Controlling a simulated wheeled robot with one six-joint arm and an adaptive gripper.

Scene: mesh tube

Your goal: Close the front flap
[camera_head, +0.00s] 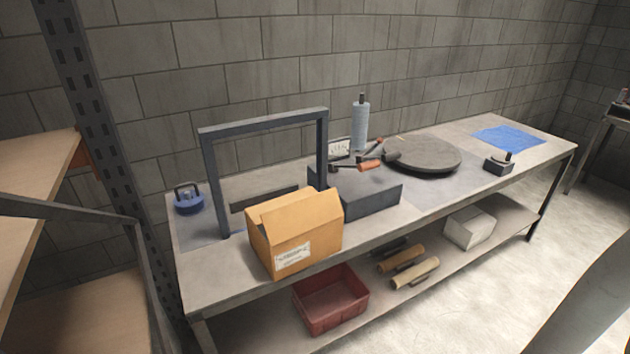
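A brown cardboard box (318,245) stands upright near the front edge of the workbench, left of its middle. A white printed label is on its lower front side. Flaps (282,206) show at its top, at least one of them slanted up. At this size I cannot tell exactly how far the front flap is open, and the inside of the box is hidden. My gripper is not in view, so nothing of mine shows touching the box.
A dark metal frame (209,180) stands behind the box on the workbench (240,278). A grey block (372,200) is close to its right. A blue kettle-shaped weight (188,202) is at left. A red bin (332,305) sits below. Shelving (75,240) borders the left.

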